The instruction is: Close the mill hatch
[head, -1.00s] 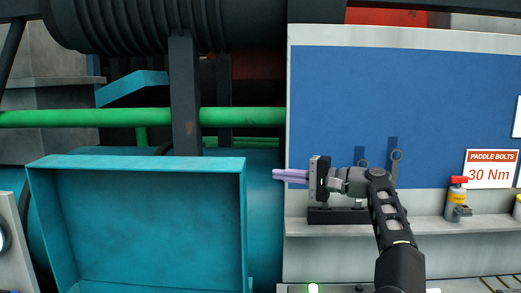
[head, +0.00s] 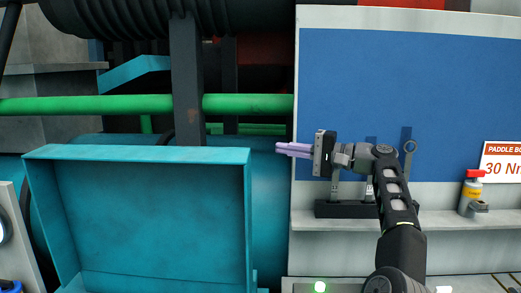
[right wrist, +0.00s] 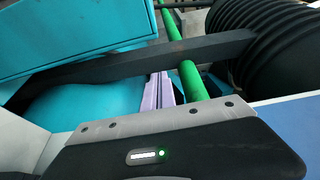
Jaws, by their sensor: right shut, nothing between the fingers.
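The teal mill hatch (head: 160,152) shows in the head view at lower left as a shallow open box shape with a raised rim, its hollow side facing me. In the right wrist view a teal panel edge, likely the hatch (right wrist: 75,40), fills the upper left. My right gripper (head: 279,148) is shut and empty, with its lilac fingers together and pointing left, just right of the hatch's upper right corner. A gap shows between them. The fingers also show in the right wrist view (right wrist: 160,86). My left gripper is not in view.
A green pipe (head: 90,105) runs across behind the hatch, with a dark upright post (head: 186,80) before it. A blue tool board (head: 400,75) stands behind my right arm.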

